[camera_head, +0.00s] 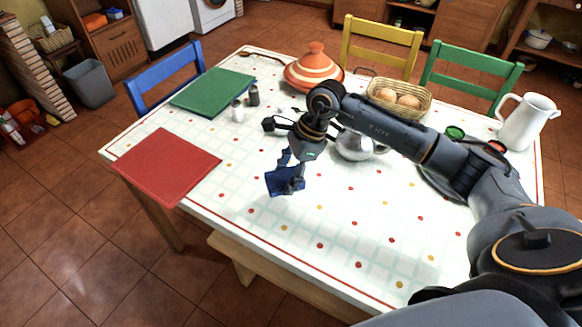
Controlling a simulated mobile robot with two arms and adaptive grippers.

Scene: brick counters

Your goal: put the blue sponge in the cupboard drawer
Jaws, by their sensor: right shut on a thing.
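The blue sponge (283,184) is a small dark blue block near the middle of the white checked table. My right gripper (291,180) points down and its fingers are shut on the sponge. The fingers hide part of it, and I cannot tell whether it touches the tabletop. A wooden cupboard (88,14) stands at the far upper left, with what looks like a shut drawer (121,48) below an open shelf. My left gripper is out of view.
The table (330,245) holds a red mat (166,166), a green mat (212,92), shakers, a striped tagine (314,72), an egg basket (399,97) and a white jug (527,121). Chairs and a wooden bench (275,275) edge it. A grey bin (90,83) stands near the cupboard.

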